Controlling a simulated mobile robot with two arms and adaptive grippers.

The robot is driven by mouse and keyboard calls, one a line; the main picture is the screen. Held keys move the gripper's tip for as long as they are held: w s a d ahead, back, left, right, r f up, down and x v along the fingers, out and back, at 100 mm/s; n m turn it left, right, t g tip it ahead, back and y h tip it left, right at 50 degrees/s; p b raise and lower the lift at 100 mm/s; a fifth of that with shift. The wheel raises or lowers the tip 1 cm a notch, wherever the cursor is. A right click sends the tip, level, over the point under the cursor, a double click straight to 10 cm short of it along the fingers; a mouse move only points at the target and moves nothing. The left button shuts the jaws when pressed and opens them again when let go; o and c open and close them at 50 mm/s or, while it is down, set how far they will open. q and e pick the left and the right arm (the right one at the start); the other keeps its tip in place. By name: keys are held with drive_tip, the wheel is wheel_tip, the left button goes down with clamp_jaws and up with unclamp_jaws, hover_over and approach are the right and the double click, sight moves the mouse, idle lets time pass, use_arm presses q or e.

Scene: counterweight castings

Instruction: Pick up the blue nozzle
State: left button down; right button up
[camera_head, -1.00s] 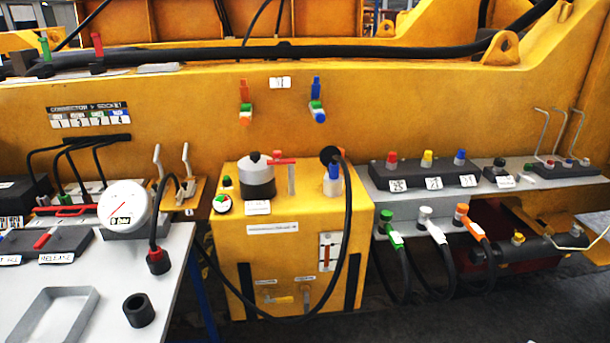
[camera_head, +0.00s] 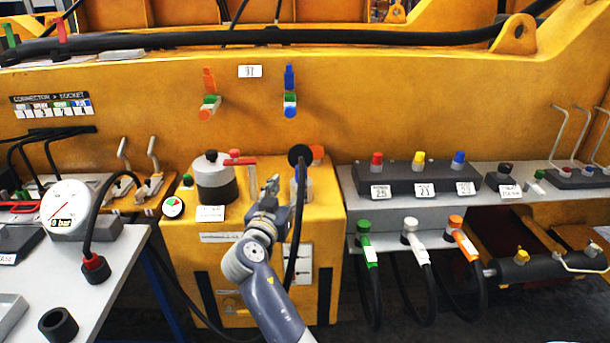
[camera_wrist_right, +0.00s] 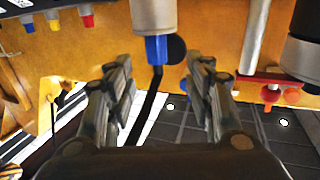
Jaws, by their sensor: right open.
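The blue nozzle (camera_head: 301,172) stands upright in a pale cylindrical holder on the yellow cabinet (camera_head: 325,212), beside a black round knob and a black hose. In the right wrist view, which looks upside down, its blue end (camera_wrist_right: 157,48) sticks out of the grey holder. My right gripper (camera_head: 271,183) is just left of the nozzle in the head view. Its jaws are open and empty. In the wrist view the blue end lies ahead, between the lines of the two fingers (camera_wrist_right: 160,80), not gripped. My left gripper is not in view.
A grey-white pot (camera_head: 214,180) and a red-handled lever (camera_head: 241,161) stand left of the nozzle. The black hose (camera_head: 296,235) hangs down the cabinet front. A shelf (camera_head: 400,208) with coloured connectors is on the right. A table (camera_head: 100,285) with a gauge is on the left.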

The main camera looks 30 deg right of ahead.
sight(300, 167)
drive_tip(key=shift+w+d+r+p, duration=0.25)
drive_tip(key=shift+w+d, duration=0.15)
drive_tip(key=shift+d, duration=0.1)
drive_tip(key=shift+w+d+r+p, duration=0.2)
drive_tip(key=shift+w+d, duration=0.15)
drive_tip(key=shift+d, duration=0.15)
drive_tip(key=p+x, duration=0.1)
drive_tip(key=x, duration=0.2)
drive_tip(key=shift+r, duration=0.15)
drive_tip(key=p+x, duration=0.1)
drive_tip(key=x, duration=0.2)
drive_tip(key=shift+d+r, duration=0.15)
drive_tip(key=shift+d, duration=0.1)
drive_tip(key=shift+w+d, duration=0.3)
drive_tip(key=shift+d, duration=0.15)
clamp_jaws()
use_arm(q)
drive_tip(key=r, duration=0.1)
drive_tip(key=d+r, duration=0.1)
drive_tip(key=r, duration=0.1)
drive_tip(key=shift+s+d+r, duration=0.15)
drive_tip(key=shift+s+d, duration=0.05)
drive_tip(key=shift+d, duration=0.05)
